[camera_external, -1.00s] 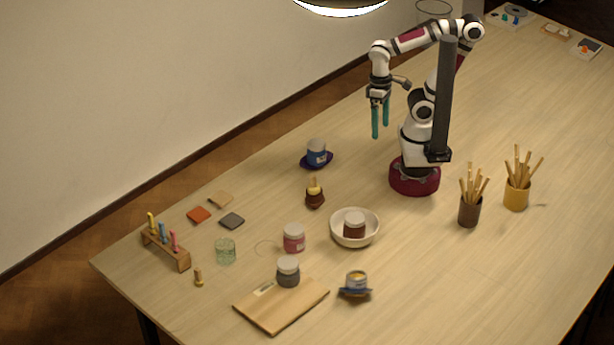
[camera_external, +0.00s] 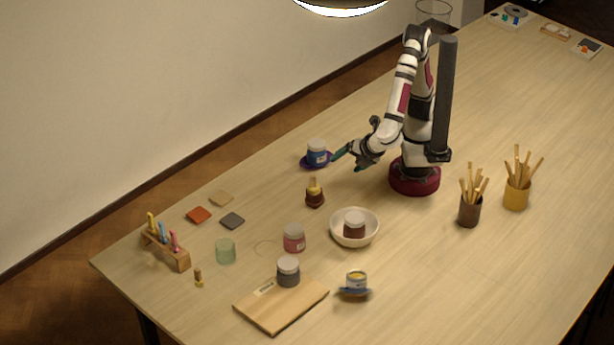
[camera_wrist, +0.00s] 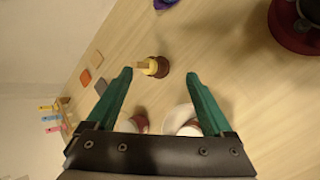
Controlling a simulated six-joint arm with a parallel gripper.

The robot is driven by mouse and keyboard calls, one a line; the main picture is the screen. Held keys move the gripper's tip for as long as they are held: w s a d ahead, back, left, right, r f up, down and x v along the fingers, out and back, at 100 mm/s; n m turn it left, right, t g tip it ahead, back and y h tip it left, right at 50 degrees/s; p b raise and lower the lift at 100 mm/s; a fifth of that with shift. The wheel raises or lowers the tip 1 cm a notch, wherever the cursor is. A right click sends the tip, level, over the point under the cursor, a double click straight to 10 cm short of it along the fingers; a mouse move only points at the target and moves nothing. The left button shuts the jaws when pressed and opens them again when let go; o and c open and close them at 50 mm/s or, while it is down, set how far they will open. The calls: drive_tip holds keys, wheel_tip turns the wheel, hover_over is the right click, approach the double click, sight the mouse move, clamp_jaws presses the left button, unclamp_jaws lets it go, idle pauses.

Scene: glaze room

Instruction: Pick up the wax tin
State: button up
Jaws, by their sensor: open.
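No label names the wax tin. In the wrist view the teal fingers (camera_wrist: 160,74) are spread. A brown pot with a yellow top (camera_wrist: 162,69) appears between their tips but looks to be farther off. That pot also shows in the external view (camera_external: 314,199).
A white bowl (camera_external: 337,237) holds a brown jar (camera_external: 354,226). A red jar (camera_external: 293,239), a grey jar (camera_external: 288,273) by a wooden board (camera_external: 285,312) and a green glass (camera_external: 225,252) stand nearby. Two brush pots (camera_external: 469,211) (camera_external: 516,195) stand right. The right front is clear.

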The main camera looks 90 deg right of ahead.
drive_tip(key=a+f+n+t, duration=0.1)
drive_tip(key=a+n, duration=0.1)
drive_tip(key=a, duration=0.1)
drive_tip(key=s+a+f+n+t+y, duration=0.1)
drive_tip(key=a+n, duration=0.1)
drive_tip(key=a, duration=0.2)
drive_tip(key=s+a+f+n+t+y, duration=0.1)
drive_tip(key=a+n+t, duration=0.1)
drive_tip(key=a+n, duration=0.1)
drive_tip(key=shift+s+a+f, duration=0.1)
drive_tip(key=shift+s+a, duration=0.1)
drive_tip(key=shift+a, duration=0.15)
drive_tip(key=s+a+f+n+t+y, duration=0.25)
drive_tip(key=s+a+n, duration=0.2)
drive_tip(key=a, duration=0.25)
drive_tip(key=n+y, duration=0.5)
drive_tip(key=n, duration=0.2)
approach(361, 277)
drive_tip(key=shift+t, duration=0.25)
drive_tip(key=x, duration=0.9)
drive_tip(key=shift+w+a, duration=0.25)
drive_tip(key=shift+w, duration=0.05)
clamp_jaws()
